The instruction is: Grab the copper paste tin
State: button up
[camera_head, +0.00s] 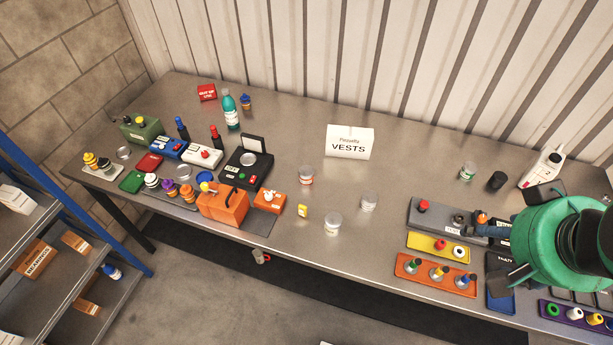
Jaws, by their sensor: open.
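Several small silvery tins stand on the metal bench. One with a red-orange label (306,175) is near the middle. A pale-labelled tin (333,224) is nearer the front, and another pale one (369,201) is to its right. A tin with a green mark (467,171) stands farther right. The labels are too small to read, so I cannot tell which is the copper paste tin. My gripper (528,235) is at the right, open, its dark fingers spread either side of my green wrist. It is well to the right of the middle tins. My wrist hides what lies beneath it.
Grey (421,223), yellow (422,240) and orange (408,263) trays are beside my gripper. A VESTS sign (350,142) stands at the back. An orange box (222,204) and other items crowd the left. Bench around the middle tins is mostly clear.

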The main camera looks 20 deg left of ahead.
jog(key=shift+w, duration=0.1)
jog(key=w+a+r+n+g, duration=0.1)
jog(key=w+a, duration=0.3)
jog(key=w, duration=0.4)
jog(key=w+a+r+g, duration=0.1)
jog(key=w+a, duration=0.3)
jog(key=w, duration=0.4)
jog(key=w+a+f+n+g+p, duration=0.15)
jog(key=w+a+f, duration=0.45)
jog(key=w+a, duration=0.6)
jog(key=w+a+f+n+g, duration=0.1)
jog(key=w+a+f+n, duration=0.1)
jog(key=w+a+f, duration=1)
jog(key=a+f+g, duration=0.1)
jog(key=a+f, duration=1.4)
jog(key=f, duration=0.4)
jog(key=shift+s+n+p, duration=0.2)
jog(key=shift+n+p, duration=0.15)
jog(key=shift+p, duration=0.1)
jog(key=shift+f, duration=0.2)
